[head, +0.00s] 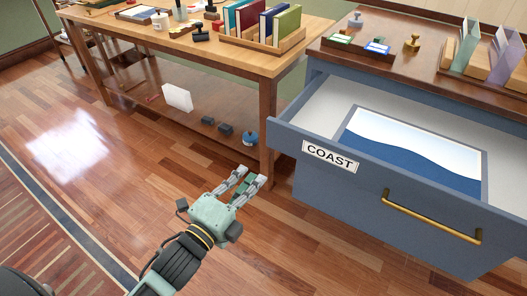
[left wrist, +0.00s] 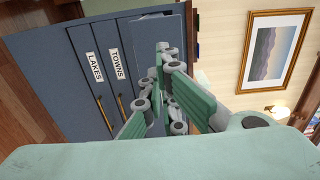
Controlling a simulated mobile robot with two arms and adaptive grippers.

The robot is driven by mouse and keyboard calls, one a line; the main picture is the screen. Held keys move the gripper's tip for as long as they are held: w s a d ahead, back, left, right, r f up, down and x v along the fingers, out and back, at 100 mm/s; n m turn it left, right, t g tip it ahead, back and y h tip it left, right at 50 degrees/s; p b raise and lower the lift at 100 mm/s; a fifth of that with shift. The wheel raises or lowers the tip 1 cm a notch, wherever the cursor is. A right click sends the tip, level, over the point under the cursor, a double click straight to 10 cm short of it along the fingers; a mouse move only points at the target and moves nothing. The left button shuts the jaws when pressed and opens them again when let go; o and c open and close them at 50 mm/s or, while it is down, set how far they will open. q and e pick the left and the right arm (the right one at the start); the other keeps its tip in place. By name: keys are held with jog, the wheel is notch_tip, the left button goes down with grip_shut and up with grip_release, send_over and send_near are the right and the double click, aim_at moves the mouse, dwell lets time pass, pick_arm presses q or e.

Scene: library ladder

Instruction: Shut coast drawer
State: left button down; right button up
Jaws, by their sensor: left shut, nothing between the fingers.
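The coast drawer (head: 370,190) is a blue drawer labelled COAST with a brass handle (head: 430,217). It is pulled far out of the blue cabinet (head: 330,80) at the right of the head view. A framed blue and white picture (head: 420,150) lies inside it. My left gripper (head: 251,183) is shut and empty, to the left of the drawer front and apart from it in the head view. In the left wrist view its fingers (left wrist: 172,85) cross in front of the cabinet. My right gripper is not in view.
A wooden table (head: 180,45) with books and small items stands left of the cabinet, with boxes on its lower shelf. Stamps and a card rack stand on the cabinet top. The LAKES drawer (left wrist: 96,67) and TOWNS drawer (left wrist: 118,65) look closed. Wooden floor (head: 130,150) lies open at left.

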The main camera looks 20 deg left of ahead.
aim_at(283, 140)
pick_arm(q)
jog(key=b+x, duration=0.1)
jog(key=x, duration=1.2)
jog(key=shift+f, duration=0.1)
jog(key=shift+w+d, duration=0.2)
jog(key=shift+w, duration=0.15)
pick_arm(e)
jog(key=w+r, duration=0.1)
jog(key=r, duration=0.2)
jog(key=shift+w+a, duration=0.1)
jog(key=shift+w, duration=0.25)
